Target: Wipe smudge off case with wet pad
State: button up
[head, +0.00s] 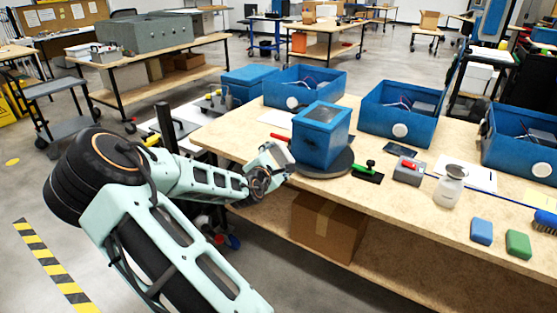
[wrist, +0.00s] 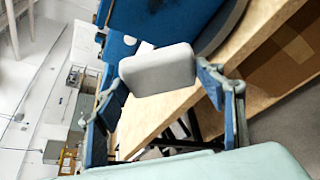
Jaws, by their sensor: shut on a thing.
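The blue case (head: 316,148) with a dark window in its top stands on a round grey turntable (head: 338,167) near the bench's left end. My gripper (head: 282,158) is at the left side of the case. In the wrist view, my gripper's fingers are shut on a pale grey pad (wrist: 158,70). The case (wrist: 150,18) shows behind the pad there, with a small white patch beside the pad's upper edge. I cannot tell whether the pad touches the case. No smudge can be made out. The pad is not clear in the head view.
Blue open bins (head: 395,122) line the back of the bench. A blue block (head: 481,231) and a green block (head: 518,244) lie near the front edge.

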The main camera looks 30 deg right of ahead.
jog(key=shift+w+d+r, duration=0.1)
jog(key=shift+d+r, duration=0.1)
jog(key=shift+w+d+b, duration=0.25)
jog(key=shift+w+d, duration=0.1)
jog(key=shift+d, duration=0.55)
jog(key=shift+w+d+b, duration=0.3)
jog(key=shift+w+d, duration=0.1)
jog(key=shift+d, duration=0.45)
jog(key=shift+w+d+b, duration=0.25)
jog(key=shift+w+d, duration=0.1)
jog(key=shift+d, duration=0.55)
jog(key=shift+w+d, duration=0.4)
jog(key=shift+d, duration=0.45)
jog(key=shift+s, duration=0.1)
jog(key=shift+s+d, duration=0.3)
jog(key=shift+s, duration=0.5)
jog(key=shift+s+d, duration=0.25)
jog(key=shift+s, duration=0.5)
jog(key=shift+s+d+b, duration=0.2)
jog(key=shift+s+d, duration=0.25)
jog(key=shift+s, duration=0.55)
jog(key=shift+s+d+b, duration=0.2)
jog(key=shift+s+d, duration=0.3)
jog(key=shift+s, duration=0.55)
jog(key=shift+s+d+b, duration=0.2)
jog(key=shift+s+d, duration=0.25)
jog(key=shift+s, duration=0.55)
jog(key=shift+w+a, duration=0.1)
